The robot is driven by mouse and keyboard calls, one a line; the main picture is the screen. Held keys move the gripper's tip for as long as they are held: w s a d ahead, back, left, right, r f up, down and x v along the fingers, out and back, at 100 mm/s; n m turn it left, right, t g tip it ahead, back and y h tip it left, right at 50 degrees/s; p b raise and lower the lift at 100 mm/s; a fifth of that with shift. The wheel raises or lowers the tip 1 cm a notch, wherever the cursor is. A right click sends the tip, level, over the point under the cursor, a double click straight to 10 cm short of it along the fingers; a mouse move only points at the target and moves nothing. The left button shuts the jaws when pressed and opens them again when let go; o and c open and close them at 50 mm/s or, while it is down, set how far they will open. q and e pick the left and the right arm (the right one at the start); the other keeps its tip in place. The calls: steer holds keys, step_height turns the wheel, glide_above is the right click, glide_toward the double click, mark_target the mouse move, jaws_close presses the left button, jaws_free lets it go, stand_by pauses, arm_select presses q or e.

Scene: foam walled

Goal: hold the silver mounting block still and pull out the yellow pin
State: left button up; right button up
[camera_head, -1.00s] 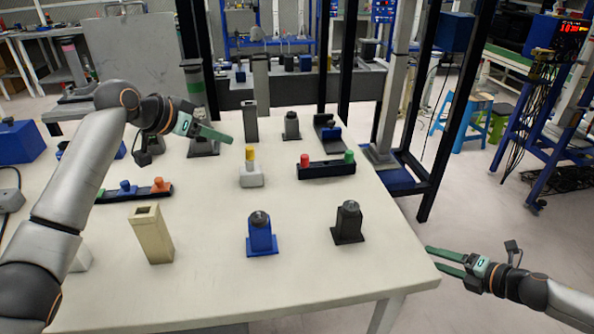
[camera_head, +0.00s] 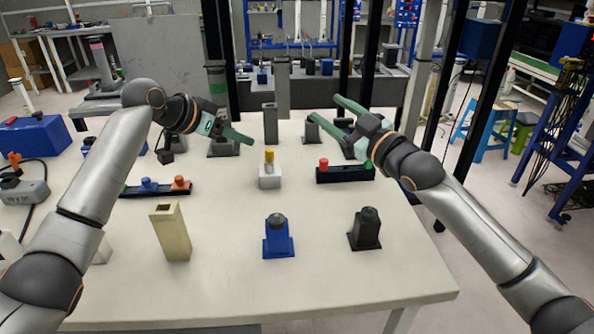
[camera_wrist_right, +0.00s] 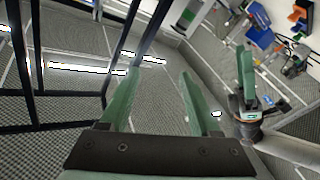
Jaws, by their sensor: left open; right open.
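The silver mounting block (camera_head: 270,180) stands on the table near the middle, with the yellow pin (camera_head: 269,156) upright in its top. My left gripper (camera_head: 242,137) is up and to the left of the pin, open, apart from it and empty. My right gripper (camera_head: 325,108) is open and empty, up and to the right of the pin, with its fingers pointing left. In the right wrist view the fingers of my right gripper (camera_wrist_right: 158,80) are spread with nothing between them. That view also shows my left gripper (camera_wrist_right: 245,78); the block and pin are not recognisable there.
A black holder (camera_head: 345,174) with a red and a green pin stands right of the block. A blue block (camera_head: 278,238), a dark block (camera_head: 366,230) and a beige hollow post (camera_head: 171,232) stand in front. A bar with blue and orange pins (camera_head: 157,188) lies left.

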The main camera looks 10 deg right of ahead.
steer(key=s+a+f+m+g+y, duration=0.1)
steer(key=s+a+f+g+y, duration=0.15)
steer(key=a, duration=0.75)
steer(key=m+g+h, duration=0.3)
steer(key=m+h, duration=0.1)
steer(key=h, duration=0.2)
glide_toward(272, 166)
steer(key=shift+y, duration=0.25)
steer(key=shift+x, duration=5.35)
steer(key=shift+d, duration=0.1)
jaws_close()
